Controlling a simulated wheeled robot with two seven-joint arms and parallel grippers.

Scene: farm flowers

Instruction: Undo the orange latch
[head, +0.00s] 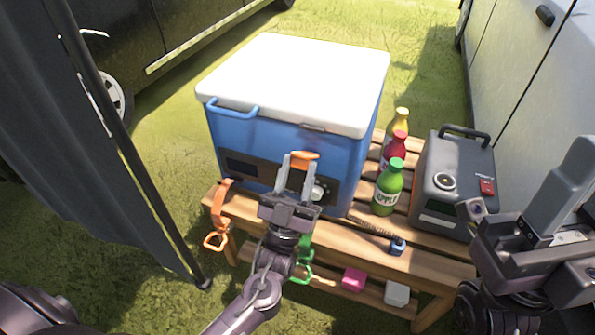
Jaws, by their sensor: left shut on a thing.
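A blue cooler (285,145) with a white lid (300,80) stands on a wooden bench, lid down. My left gripper (297,160) is in front of the cooler, its fingers pointing up its front face. It is shut on an orange piece, the orange latch (304,156), which shows between and above the fingertips. The fingers hide part of the latch and of the cooler's dark panel. My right gripper (530,190) is at the right edge, partly cut off and away from the cooler; its jaw opening is unclear.
An orange strap with a ring (217,215) and a green one (304,262) hang at the front edge of the bench (340,225). Several bottles, including a green bottle (387,187), and a grey power box (450,180) stand right of the cooler. A dark curtain (75,130) hangs at left.

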